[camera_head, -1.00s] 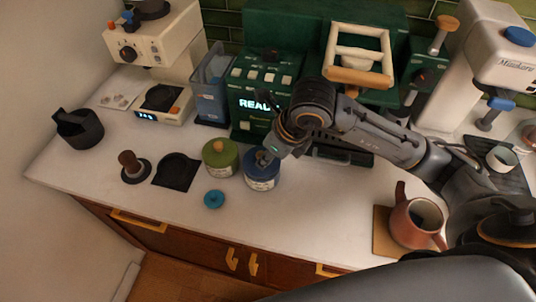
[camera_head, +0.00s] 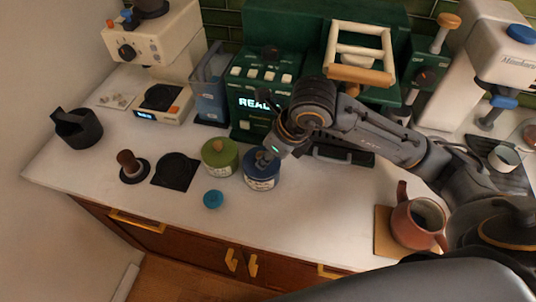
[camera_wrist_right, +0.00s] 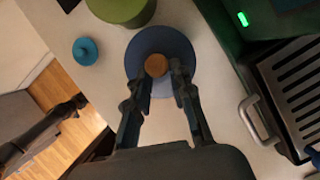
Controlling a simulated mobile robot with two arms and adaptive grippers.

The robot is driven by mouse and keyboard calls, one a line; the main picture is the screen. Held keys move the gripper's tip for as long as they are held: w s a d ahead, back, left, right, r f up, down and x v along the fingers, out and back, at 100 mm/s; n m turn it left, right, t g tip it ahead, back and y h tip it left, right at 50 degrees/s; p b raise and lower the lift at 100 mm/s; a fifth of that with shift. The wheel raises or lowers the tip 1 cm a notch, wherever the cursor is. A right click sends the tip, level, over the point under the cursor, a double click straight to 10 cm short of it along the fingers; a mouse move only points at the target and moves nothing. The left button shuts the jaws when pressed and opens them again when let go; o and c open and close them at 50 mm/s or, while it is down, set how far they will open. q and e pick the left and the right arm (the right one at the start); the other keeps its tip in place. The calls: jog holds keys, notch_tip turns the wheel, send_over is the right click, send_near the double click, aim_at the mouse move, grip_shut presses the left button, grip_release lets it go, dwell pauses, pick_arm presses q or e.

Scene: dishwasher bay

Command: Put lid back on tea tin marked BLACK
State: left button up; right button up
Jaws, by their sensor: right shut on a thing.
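The blue tea tin (camera_head: 262,180) with a pale label stands on the counter; its lettering is too small to read. In the right wrist view, a round blue lid (camera_wrist_right: 146,45) with a brown knob (camera_wrist_right: 156,65) covers its top. My right gripper (camera_head: 267,157) reaches down to it, and in the right wrist view its fingertips (camera_wrist_right: 163,78) are shut on the knob. I cannot tell whether the lid is fully seated. A green tin (camera_head: 220,163) stands just left of it. A small teal lid (camera_head: 213,199) lies on the counter in front. My left gripper is not in view.
A black mat (camera_head: 175,171) and a tamper (camera_head: 131,168) lie left of the tins. The green coffee machine (camera_head: 262,93) is close behind. A copper pitcher (camera_head: 416,226) stands on a board at the right. The counter front is mostly clear.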

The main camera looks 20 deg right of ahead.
jog(key=shift+b, duration=0.35)
dwell(0.4)
dwell(0.3)
jog(key=o, duration=1.5)
notch_tip(320, 180, up, 7)
jog(key=p, duration=0.4)
grip_shut()
